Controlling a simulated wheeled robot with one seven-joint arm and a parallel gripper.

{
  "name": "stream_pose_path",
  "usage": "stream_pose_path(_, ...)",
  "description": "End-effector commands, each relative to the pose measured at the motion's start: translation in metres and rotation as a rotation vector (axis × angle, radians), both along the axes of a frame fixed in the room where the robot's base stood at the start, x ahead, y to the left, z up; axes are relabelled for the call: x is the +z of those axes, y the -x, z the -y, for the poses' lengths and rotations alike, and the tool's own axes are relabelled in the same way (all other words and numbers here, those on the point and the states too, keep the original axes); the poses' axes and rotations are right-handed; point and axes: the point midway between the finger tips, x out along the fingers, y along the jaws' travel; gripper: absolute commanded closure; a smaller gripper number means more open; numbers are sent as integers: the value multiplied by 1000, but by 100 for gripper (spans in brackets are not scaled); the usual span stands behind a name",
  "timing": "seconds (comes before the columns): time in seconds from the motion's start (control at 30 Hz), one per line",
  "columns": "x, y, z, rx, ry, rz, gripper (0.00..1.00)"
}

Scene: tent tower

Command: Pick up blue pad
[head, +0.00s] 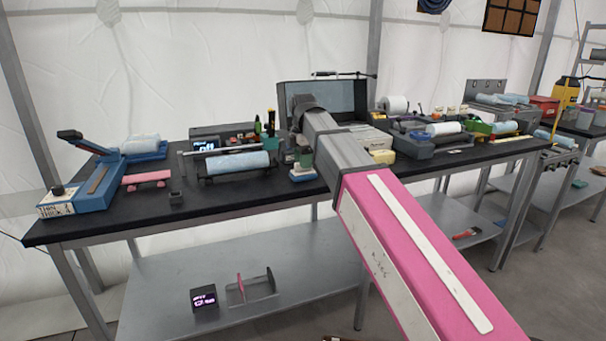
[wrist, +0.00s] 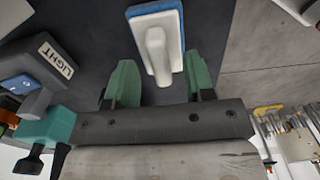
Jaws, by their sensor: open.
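The blue pad (wrist: 183,28) lies on the black tabletop in the wrist view, with a white top and a raised white handle (wrist: 156,52). In the head view it appears as a small blue-and-white piece (head: 303,174) near the table's front edge, just left of my arm. My gripper (wrist: 160,82) is open, with one green finger on each side of the handle's near end. No contact shows, and I cannot tell the height gap. In the head view my gripper is hard to make out.
A grey tool marked LIGHT (wrist: 45,70) and a teal-and-black item (wrist: 45,130) stand left of my gripper in the wrist view. A holder with a pale blue roll (head: 238,163) stands left of the pad on the black table (head: 250,196). The table's front edge is close.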

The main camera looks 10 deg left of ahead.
Motion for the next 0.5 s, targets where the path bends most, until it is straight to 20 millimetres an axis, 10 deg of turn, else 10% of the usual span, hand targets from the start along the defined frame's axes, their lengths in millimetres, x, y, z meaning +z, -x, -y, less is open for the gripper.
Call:
stream_pose_path(0.37,-16,0,0,1,1,1,51)
stream_pose_path(0.5,-16,0,0,1,1,1,97)
